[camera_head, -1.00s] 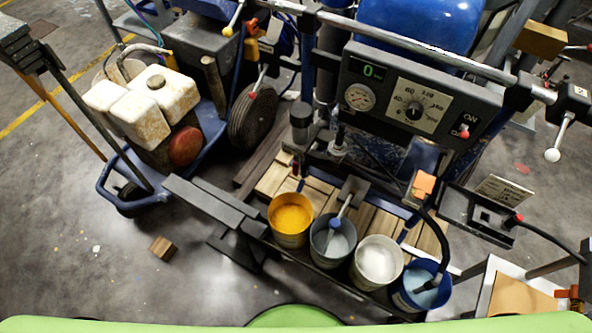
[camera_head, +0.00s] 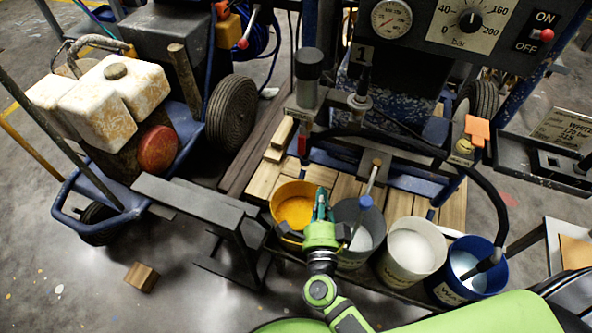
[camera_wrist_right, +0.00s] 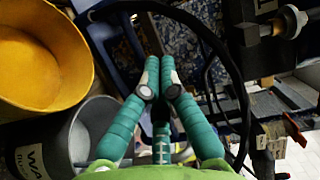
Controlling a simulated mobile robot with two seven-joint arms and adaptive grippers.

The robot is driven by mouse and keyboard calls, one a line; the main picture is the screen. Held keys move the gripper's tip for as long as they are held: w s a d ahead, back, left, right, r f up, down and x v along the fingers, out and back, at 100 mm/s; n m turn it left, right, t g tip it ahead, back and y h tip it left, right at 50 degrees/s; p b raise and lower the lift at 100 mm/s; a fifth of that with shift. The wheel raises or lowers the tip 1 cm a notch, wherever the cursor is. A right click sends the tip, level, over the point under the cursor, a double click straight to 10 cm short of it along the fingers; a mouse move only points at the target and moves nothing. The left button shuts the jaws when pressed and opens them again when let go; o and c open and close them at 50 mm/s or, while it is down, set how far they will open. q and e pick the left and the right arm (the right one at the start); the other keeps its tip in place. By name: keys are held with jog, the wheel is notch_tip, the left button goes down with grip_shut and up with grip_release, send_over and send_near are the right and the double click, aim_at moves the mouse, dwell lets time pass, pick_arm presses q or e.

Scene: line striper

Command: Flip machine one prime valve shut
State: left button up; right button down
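Machine one, with a black "1" label (camera_head: 362,54), stands at the top centre of the head view. A small red lever (camera_head: 302,145) hangs below its grey cylinder (camera_head: 307,78); I take it for the prime valve handle. A tag beside it is too small to read. In the wrist view a red lever (camera_wrist_right: 296,130) with a pale tag shows at the right edge. My right gripper (camera_head: 322,195) is above the buckets, below and apart from the lever in the picture. Its teal fingertips (camera_wrist_right: 160,68) are nearly together with nothing between them. My left gripper is out of view.
Buckets of yellow (camera_head: 296,207), grey (camera_head: 362,238), white (camera_head: 412,250) and blue (camera_head: 468,270) stand in a row before the machine. A dark hose (camera_head: 425,150) arches above them. An orange-handled part (camera_head: 477,130) is at right. A dark stand (camera_head: 190,200) stands left.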

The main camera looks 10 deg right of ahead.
aim_at(302, 141)
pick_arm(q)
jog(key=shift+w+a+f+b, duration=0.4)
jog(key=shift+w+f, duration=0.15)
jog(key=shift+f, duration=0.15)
pick_arm(e)
jog(key=m, duration=0.1)
jog(key=r+m+h, duration=0.1)
jog(key=shift+d+m+h, duration=0.3)
jog(key=shift+m, duration=0.1)
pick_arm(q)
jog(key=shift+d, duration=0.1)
pick_arm(e)
jog(key=shift+w, duration=0.1)
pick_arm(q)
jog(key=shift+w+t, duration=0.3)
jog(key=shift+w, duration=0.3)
pick_arm(e)
jog(key=w, duration=1.1)
jog(key=shift+w, duration=0.3)
pick_arm(q)
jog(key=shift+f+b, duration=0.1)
jog(key=shift+b, duration=0.25)
